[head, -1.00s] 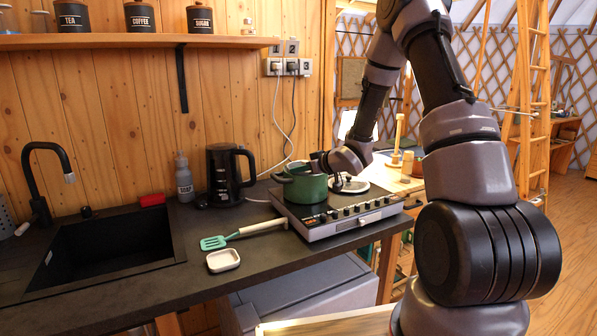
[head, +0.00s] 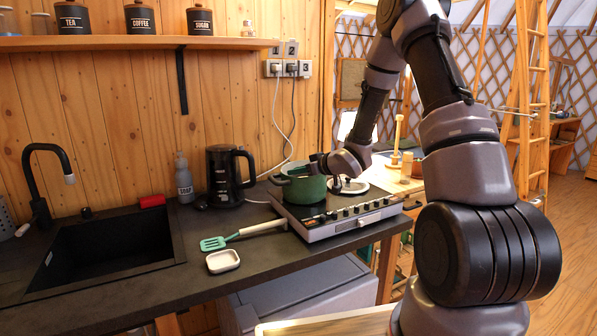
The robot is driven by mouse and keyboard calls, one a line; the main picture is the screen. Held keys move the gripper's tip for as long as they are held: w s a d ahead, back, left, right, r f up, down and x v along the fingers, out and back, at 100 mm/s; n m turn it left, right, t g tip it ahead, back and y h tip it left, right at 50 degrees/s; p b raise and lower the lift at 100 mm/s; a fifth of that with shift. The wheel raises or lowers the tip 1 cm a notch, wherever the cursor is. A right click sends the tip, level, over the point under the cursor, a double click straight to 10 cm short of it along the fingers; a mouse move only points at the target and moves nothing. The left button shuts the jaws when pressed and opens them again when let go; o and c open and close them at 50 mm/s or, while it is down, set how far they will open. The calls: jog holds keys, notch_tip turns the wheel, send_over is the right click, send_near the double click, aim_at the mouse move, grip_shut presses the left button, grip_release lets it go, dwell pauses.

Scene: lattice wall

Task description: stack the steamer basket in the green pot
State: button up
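The green pot (head: 302,189) stands upright on the left part of the hob. My gripper (head: 318,163) is at the pot's right rim, reaching over its opening from the right. Its fingers are small and dark here, and I cannot tell whether they are open or shut, or whether they touch the rim. I cannot make out the steamer basket; the pot's inside is mostly hidden by its near wall and my gripper. A pale round item (head: 352,187) lies on the hob right of the pot, partly behind my wrist, too small to name.
The hob (head: 345,222) sits at the counter's right end. A green spatula (head: 213,243) and a small white dish (head: 223,261) lie in front of it to the left. A black kettle (head: 224,177) and soap bottle (head: 184,180) stand behind, near the sink (head: 105,250).

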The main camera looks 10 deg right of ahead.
jog(key=shift+s+d+f, duration=0.1)
jog(key=shift+s+f, duration=0.3)
jog(key=shift+f, duration=0.4)
jog(key=s+d+r+m+h, duration=0.3)
jog(key=s+d+r+h, duration=0.2)
jog(key=s+d+r, duration=0.4)
jog(key=s+d+r+m+h, duration=0.4)
jog(key=s+d+r, duration=0.15)
jog(key=r, duration=0.55)
jog(key=s+a+r+m+g+y, duration=0.1)
jog(key=s+a+r+m+g, duration=0.1)
jog(key=s, duration=0.9)
jog(key=s+a+r+m+g+y, duration=0.1)
jog(key=s+a+r+m+g, duration=0.1)
jog(key=s, duration=0.8)
jog(key=shift+s+a+r+m+y, duration=0.45)
jog(key=shift+a+r, duration=0.35)
jog(key=shift+a, duration=0.35)
